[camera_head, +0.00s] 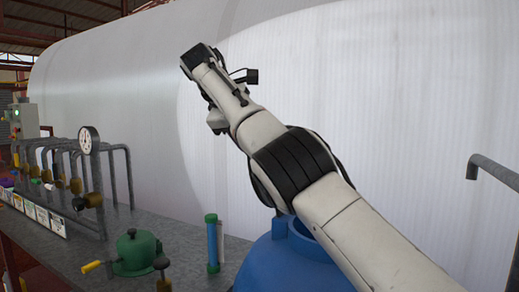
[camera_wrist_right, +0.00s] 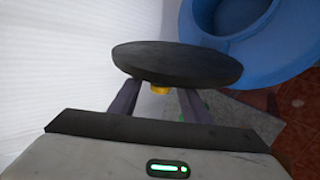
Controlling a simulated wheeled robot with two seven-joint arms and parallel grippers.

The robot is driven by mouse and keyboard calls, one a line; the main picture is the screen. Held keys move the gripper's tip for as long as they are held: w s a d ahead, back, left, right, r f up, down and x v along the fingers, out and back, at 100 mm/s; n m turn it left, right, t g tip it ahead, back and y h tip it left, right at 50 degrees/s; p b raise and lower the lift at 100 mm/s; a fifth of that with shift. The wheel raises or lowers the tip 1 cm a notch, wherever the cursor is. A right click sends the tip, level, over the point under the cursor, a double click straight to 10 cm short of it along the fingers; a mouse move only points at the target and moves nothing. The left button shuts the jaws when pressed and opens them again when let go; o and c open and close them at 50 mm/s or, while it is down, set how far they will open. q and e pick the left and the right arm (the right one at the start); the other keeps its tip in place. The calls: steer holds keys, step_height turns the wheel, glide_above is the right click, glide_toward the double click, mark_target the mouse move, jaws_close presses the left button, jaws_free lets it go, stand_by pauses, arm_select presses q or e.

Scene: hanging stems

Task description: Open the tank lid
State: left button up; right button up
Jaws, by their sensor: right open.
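The blue tank (camera_head: 275,265) stands at the bottom centre of the head view, partly behind my right arm. Its round mouth looks uncovered; the blue rim (camera_wrist_right: 262,45) and hollow show at the upper right of the right wrist view. A dark round disc with a yellow knob, apparently the lid (camera_wrist_right: 180,62), is just in front of my right gripper (camera_wrist_right: 158,100). The gripper's fingers are apart, one on each side of the knob (camera_wrist_right: 159,90). I cannot tell whether they touch the disc. In the head view my right arm reaches up and left, above the tank. My left gripper is out of view.
A large white cylinder (camera_head: 110,100) fills the back. The grey bench (camera_head: 130,225) holds pipes with a gauge (camera_head: 88,140), a green valve (camera_head: 137,252) with a yellow handle, and a blue-green tube (camera_head: 212,243). A grey pipe (camera_head: 495,170) juts in at the right.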

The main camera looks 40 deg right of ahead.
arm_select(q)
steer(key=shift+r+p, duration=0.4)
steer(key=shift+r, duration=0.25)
arm_select(e)
steer(key=shift+v, duration=2.25)
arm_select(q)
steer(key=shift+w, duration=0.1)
